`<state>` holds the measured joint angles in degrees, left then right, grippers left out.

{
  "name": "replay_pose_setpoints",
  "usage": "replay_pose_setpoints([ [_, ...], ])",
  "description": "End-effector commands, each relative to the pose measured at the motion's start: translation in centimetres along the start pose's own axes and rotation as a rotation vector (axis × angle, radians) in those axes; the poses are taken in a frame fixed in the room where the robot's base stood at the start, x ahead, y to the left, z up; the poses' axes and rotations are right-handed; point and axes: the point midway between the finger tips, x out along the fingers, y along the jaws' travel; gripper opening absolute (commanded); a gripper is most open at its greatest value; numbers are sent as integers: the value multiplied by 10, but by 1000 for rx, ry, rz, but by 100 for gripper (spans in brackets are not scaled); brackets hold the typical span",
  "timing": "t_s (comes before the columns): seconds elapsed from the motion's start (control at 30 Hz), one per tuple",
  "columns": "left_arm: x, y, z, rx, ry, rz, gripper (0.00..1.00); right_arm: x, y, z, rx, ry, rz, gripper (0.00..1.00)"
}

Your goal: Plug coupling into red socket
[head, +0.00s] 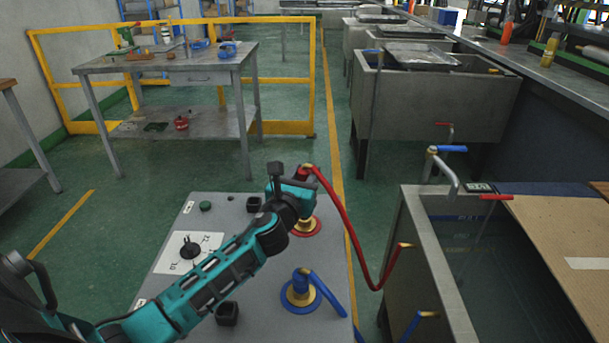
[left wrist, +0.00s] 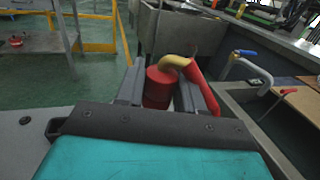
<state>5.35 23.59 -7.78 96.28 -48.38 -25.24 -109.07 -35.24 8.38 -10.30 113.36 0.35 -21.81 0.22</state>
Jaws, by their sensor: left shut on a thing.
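My left gripper (head: 300,180) is over the far end of the grey machine top in the head view. It is shut on the red coupling (left wrist: 158,86), which sits between the two fingers in the left wrist view. A brass elbow (left wrist: 174,61) on the coupling leads into a red hose (head: 345,215). The red socket (head: 307,231), a red ring with a brass centre, is just below the gripper and partly hidden by it. Whether the coupling touches the socket cannot be told. My right gripper is not in view.
A blue coupling (head: 301,280) with a blue hose (head: 327,293) stands in the blue socket nearer me. A black knob (head: 190,247) and black blocks are on the machine top (head: 180,285). A grey tank (head: 425,235) stands to the right, with hose ends at its wall.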

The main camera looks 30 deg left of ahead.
Motion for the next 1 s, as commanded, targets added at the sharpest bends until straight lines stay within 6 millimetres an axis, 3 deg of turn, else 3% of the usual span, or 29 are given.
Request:
replay_pose_setpoints([
  [0.2, 0, 0, 2, 0, 1, 0, 6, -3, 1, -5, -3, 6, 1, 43],
  [0.53, 0, 0, -25, -1, 0, 0, 6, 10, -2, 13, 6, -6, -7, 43],
  [0.8, 0, 0, -51, 0, 0, 0, 6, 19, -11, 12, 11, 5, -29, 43],
  [1.0, 0, 0, -58, -2, 0, 0, 6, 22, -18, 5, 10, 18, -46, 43],
])
